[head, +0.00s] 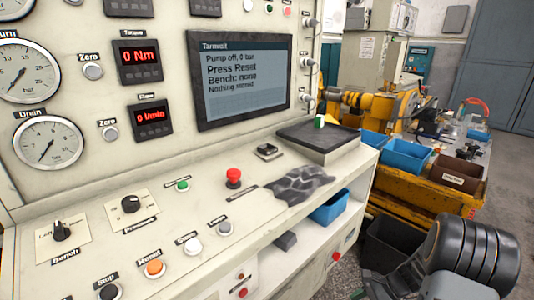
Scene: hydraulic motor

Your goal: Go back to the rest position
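Black and grey parts of my arm show at the lower right of the head view, in front of the floor and the yellow bench. My gripper's fingertips cannot be made out, so whether it holds anything is hidden. The arm parts appear apart from the control console (100,200). The console's screen (243,80) reads "Pump off, 0 bar", "Press Reset", "Bench: none". An orange button (153,268) labelled Reset is on the sloped panel.
A red mushroom button (233,177), a dark crumpled cloth (300,185) and a black-topped box (318,140) are on the console. Blue bins (407,155) and a brown bin (456,173) line the yellow bench (430,205). A black bin (390,243) stands on the floor.

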